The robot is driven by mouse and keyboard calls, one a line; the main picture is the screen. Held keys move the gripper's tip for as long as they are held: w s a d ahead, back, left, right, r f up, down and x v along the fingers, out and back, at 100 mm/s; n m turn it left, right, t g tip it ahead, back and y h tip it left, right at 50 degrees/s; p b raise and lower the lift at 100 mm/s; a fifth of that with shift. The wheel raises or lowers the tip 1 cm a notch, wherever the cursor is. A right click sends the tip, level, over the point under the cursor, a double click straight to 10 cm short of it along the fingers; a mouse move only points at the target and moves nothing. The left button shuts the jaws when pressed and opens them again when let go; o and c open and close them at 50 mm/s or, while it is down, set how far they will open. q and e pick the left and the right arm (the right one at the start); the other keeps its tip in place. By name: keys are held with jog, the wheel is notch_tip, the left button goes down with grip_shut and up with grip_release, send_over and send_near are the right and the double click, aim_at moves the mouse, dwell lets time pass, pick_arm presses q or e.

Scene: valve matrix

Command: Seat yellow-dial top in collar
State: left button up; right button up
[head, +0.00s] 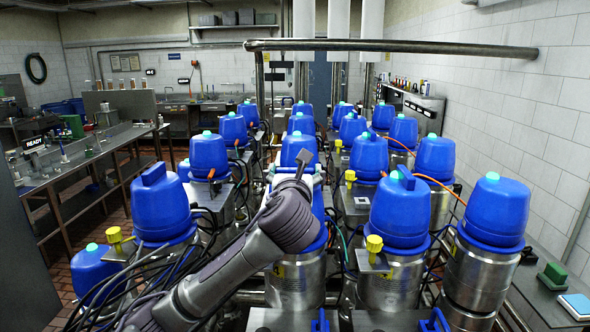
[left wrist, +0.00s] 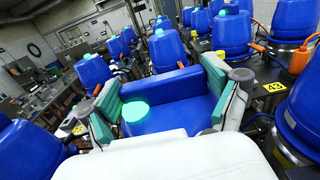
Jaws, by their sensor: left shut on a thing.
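My left gripper (head: 294,177) is in the middle of the head view, above the central row of steel canisters, with its wrist hiding much of it. In the left wrist view, its teal-padded fingers (left wrist: 166,98) are shut on a blue top (left wrist: 175,118) with a round teal cap. Part of this top (head: 318,208) shows beside my wrist in the head view. A steel canister (head: 294,285) stands below; its collar is hidden by my arm, so I cannot tell whether the top touches it. No yellow dial is visible on the held top. My right gripper is not in view.
Blue-topped canisters stand close on both sides, including a front right one (head: 400,212) and a left one (head: 160,205). Yellow dials (head: 374,244) stand beside some. Cables run between them. A horizontal pipe (head: 390,46) crosses above. A bench (head: 75,165) is at left.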

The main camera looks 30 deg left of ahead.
pick_arm(q)
jog(key=o, duration=1.6)
jog(key=shift+r, duration=0.1)
jog(key=shift+c, duration=0.2)
jog(key=shift+s+d, duration=0.35)
jog(key=shift+s, duration=0.2)
jog(key=v, duration=1.1)
